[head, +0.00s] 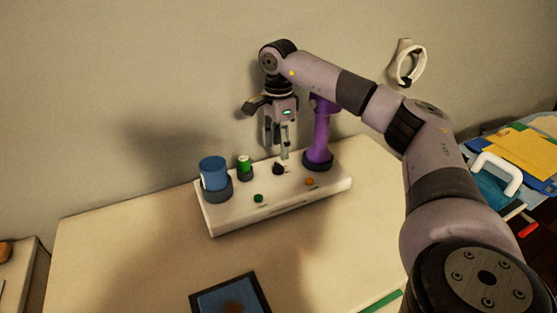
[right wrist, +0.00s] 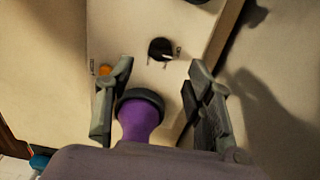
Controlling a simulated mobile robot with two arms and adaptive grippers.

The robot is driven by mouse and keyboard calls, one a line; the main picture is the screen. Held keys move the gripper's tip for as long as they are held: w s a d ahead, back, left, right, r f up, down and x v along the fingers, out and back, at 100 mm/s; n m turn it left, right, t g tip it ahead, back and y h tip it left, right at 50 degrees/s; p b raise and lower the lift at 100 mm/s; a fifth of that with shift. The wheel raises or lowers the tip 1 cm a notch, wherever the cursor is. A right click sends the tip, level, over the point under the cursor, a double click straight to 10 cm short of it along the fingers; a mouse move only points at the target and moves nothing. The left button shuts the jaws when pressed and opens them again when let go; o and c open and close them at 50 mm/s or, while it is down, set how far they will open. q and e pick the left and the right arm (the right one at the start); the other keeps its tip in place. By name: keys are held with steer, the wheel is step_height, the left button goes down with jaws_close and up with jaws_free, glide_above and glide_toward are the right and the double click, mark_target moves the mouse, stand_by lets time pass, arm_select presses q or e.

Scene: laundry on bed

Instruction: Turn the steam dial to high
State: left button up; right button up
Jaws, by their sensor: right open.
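The steam dial looks to be the small black knob (head: 278,168) on top of the white base unit (head: 230,217). In the right wrist view the black dial (right wrist: 160,49) has a pale pointer mark and small labels around it, too small to read. My right gripper (head: 277,148) points down just above the dial, with its fingers apart. In the right wrist view the dial lies just beyond and between the two fingertips (right wrist: 161,65). Nothing is between the fingers at the dial. My left gripper is not in view.
A purple upright handle (head: 318,135) stands on the base close to my right gripper. A blue cup (head: 213,173), a green-topped cylinder (head: 244,165), a green button (head: 258,198) and an orange button (head: 310,181) are also on it. A dark-framed tablet (head: 230,298) lies in front.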

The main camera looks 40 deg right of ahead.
mark_target(279, 164)
steer(key=shift+f, duration=2.75)
steer(key=shift+c, duration=0.5)
jaws_close()
